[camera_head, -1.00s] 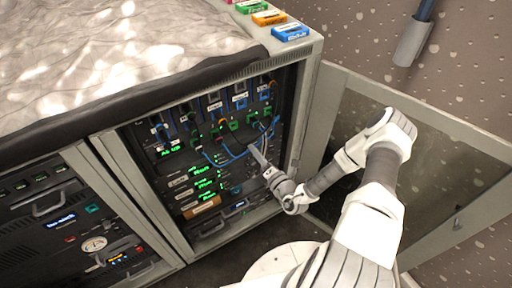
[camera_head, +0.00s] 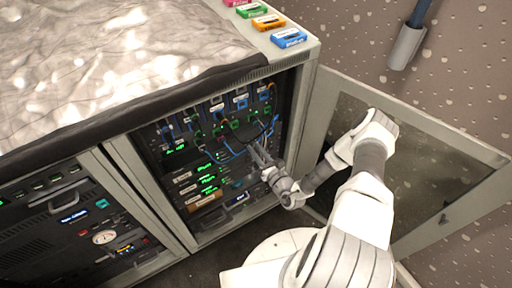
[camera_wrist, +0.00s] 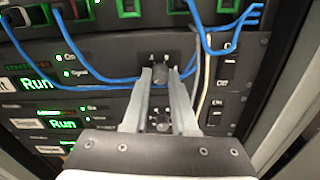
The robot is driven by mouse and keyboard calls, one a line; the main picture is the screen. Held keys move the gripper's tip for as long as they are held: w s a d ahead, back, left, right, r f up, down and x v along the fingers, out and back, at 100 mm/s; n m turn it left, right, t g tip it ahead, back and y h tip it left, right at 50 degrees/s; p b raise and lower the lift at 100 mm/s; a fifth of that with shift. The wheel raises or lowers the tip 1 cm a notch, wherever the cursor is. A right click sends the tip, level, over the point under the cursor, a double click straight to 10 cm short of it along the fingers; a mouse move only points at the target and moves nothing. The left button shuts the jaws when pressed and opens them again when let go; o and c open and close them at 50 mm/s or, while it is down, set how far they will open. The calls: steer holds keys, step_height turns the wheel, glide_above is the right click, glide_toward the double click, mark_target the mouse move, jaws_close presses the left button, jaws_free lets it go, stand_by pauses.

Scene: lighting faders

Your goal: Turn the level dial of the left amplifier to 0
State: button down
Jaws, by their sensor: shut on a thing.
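My gripper (camera_wrist: 161,76) is shut on a small dark round dial (camera_wrist: 160,73) on a black rack unit (camera_wrist: 110,58) in the wrist view. The fingers lie at the dial's left and right sides and partly hide it. Small light marks show above the dial; its setting is too small to read. A second dark dial (camera_wrist: 162,124) is on the unit below, seen between the fingers. In the head view my gripper (camera_head: 258,153) reaches into the open rack cabinet (camera_head: 150,193). Which unit is the left amplifier is not clear.
Blue cables (camera_wrist: 100,82) loop around the fingers' height, and a white cable (camera_wrist: 203,85) hangs to the right. A green Run display (camera_wrist: 36,84) glows at left. The open cabinet door (camera_head: 425,170) stands right of my arm. Coloured blocks (camera_head: 288,38) sit on the cabinet top.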

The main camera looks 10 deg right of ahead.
steer(key=shift+r+n, duration=0.1)
steer(key=shift+n, duration=0.5)
steer(key=shift+n+p, duration=0.3)
steer(key=c, duration=0.7)
jaws_free()
steer(key=shift+s+d, duration=0.1)
